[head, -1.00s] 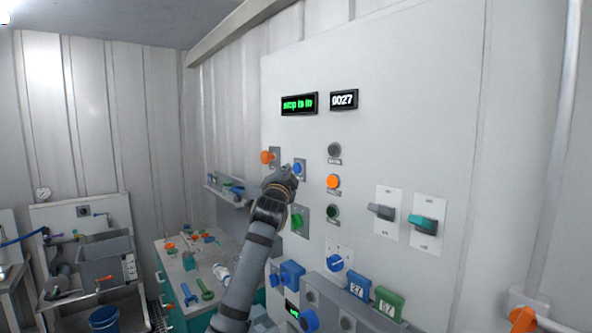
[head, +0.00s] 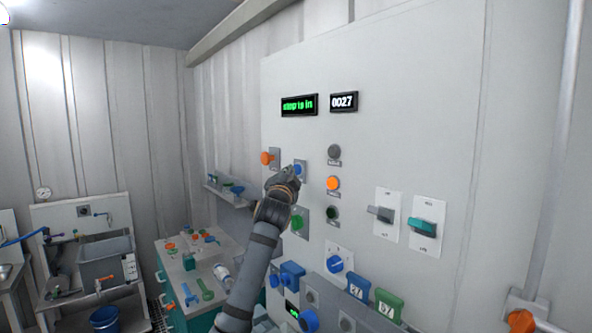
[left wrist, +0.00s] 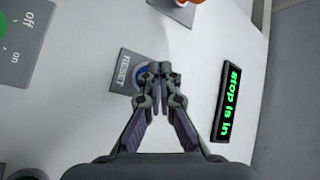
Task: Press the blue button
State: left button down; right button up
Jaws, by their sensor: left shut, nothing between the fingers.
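The blue button (head: 298,169) sits on a grey plate on the upright white panel. In the left wrist view the blue button (left wrist: 142,73) shows on a plate marked RESET, partly hidden by my fingers. My left gripper (head: 289,172) is at the button's lower left in the head view. In the left wrist view my left gripper (left wrist: 160,70) has its fingertips together, empty, overlapping the button's edge. I cannot tell whether the tips touch it. My right gripper is not in view.
An orange knob (head: 266,158) is left of the button, and a green knob (head: 297,222) is below it. Orange (head: 333,183) and dark (head: 332,213) buttons stand to the right. A green-lettered display (head: 299,105) is above. A blue dial (head: 334,263) sits lower.

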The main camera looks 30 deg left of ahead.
pick_arm(q)
jog(key=shift+w+d+p, duration=0.1)
jog(key=shift+w+p, duration=0.25)
dwell(0.7)
jog(key=shift+s, duration=0.1)
dwell(0.4)
jog(key=shift+s+a, duration=0.25)
jog(key=shift+s, duration=0.4)
jog(key=shift+s+a+b, duration=0.3)
jog(key=shift+s+b, duration=0.05)
jog(key=shift+s, duration=0.4)
jog(key=shift+s+a+b, duration=0.3)
jog(key=shift+s+a, duration=0.05)
jog(key=shift+s, duration=0.45)
jog(key=shift+s+a+b, duration=0.3)
jog(key=shift+s+b, duration=0.05)
jog(key=shift+s, duration=0.4)
